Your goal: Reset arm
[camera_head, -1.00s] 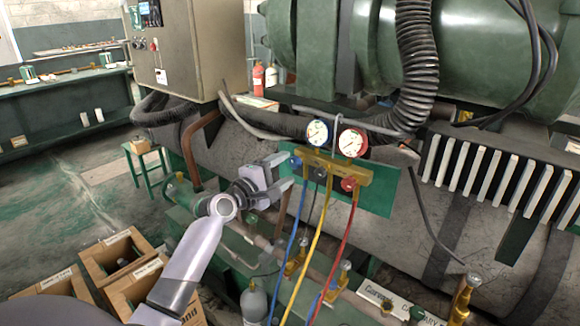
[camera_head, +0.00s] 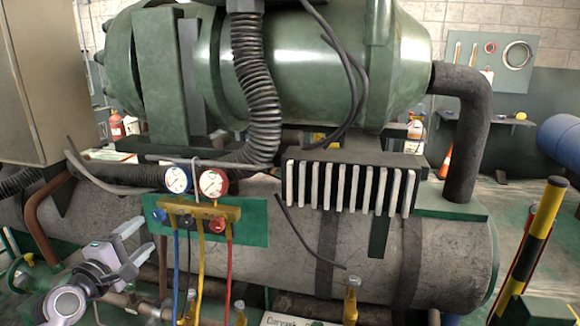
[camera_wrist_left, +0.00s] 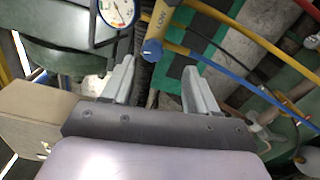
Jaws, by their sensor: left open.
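My left gripper (camera_head: 142,239) is open and empty, below and to the left of the gauge manifold. The brass manifold (camera_head: 232,212) is on a green plate (camera_head: 256,232), with a blue knob (camera_head: 159,214) at its left and a red knob (camera_head: 218,223). Above it are a blue-rimmed gauge (camera_head: 178,180) and a red-rimmed gauge (camera_head: 213,183). Blue, yellow and red hoses hang down from it. In the left wrist view, the open jaws (camera_wrist_left: 158,72) show apart, with the blue knob (camera_wrist_left: 152,49) marked LOW beyond them. My right gripper is not visible.
A large grey cylinder (camera_head: 450,260) runs behind the manifold, with a green compressor (camera_head: 300,60) above. A ribbed black coil (camera_head: 255,100) hangs from the top. Brass valves (camera_head: 351,300) stand at the bottom. A yellow-black post (camera_head: 540,235) stands at right.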

